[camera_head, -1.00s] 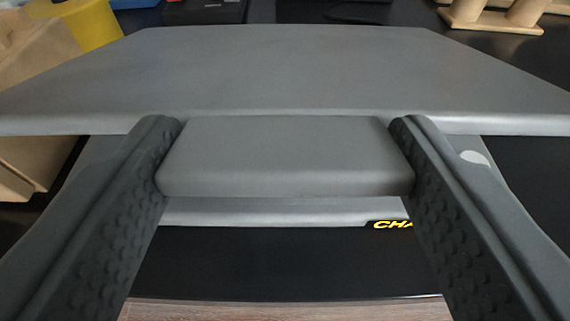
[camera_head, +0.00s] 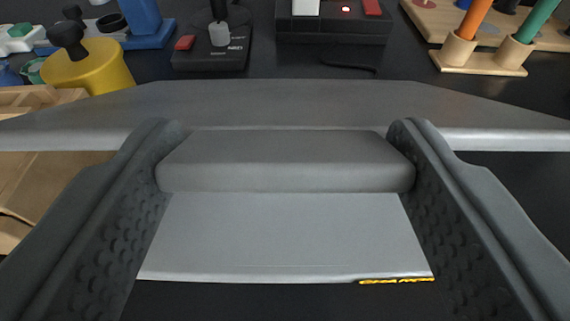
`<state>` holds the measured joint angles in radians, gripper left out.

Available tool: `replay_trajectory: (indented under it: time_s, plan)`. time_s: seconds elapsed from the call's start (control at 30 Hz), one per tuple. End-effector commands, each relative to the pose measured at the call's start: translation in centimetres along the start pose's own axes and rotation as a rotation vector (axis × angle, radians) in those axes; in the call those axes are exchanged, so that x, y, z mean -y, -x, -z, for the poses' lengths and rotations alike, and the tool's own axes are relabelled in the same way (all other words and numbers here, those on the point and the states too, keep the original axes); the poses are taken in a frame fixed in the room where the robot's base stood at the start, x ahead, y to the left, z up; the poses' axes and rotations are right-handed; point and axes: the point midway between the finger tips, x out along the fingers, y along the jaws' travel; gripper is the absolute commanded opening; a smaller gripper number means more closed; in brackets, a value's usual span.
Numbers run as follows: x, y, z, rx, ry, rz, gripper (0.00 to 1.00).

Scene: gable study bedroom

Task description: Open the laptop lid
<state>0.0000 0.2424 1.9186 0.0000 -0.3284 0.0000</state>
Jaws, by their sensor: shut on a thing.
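The laptop's grey lid (camera_head: 285,103) spans the view as a thin, foreshortened slab. A thick grey tab (camera_head: 285,162) sticks out from its near edge. My gripper (camera_head: 287,160) is shut on this tab, with one dark, studded finger against each side. Below the tab, the flat grey laptop base (camera_head: 285,235) shows between the fingers, with a yellow marking at its near right edge. The lid stands apart from the base at the near edge. The hinge and the rest of the base are hidden behind the lid and fingers.
Behind the lid on the dark desk are a yellow container (camera_head: 88,70), a black joystick box (camera_head: 212,50), a black box with a red light (camera_head: 333,22) and a wooden stand with pens (camera_head: 480,55). A wooden box (camera_head: 45,180) is close at left.

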Motion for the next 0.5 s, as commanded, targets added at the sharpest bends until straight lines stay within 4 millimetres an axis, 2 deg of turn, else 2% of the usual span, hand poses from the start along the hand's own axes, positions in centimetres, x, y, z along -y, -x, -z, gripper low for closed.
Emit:
replay_trajectory:
  time_s: [0.03,0.13,0.5]
  plan:
    - [-0.01,0.04,0.23,-0.004,0.0,0.0,0.67]
    - [-0.01,0.04,0.18,-0.003,0.0,0.0,0.85]
    - [-0.01,0.39,0.08,-0.001,0.0,0.0,0.85]
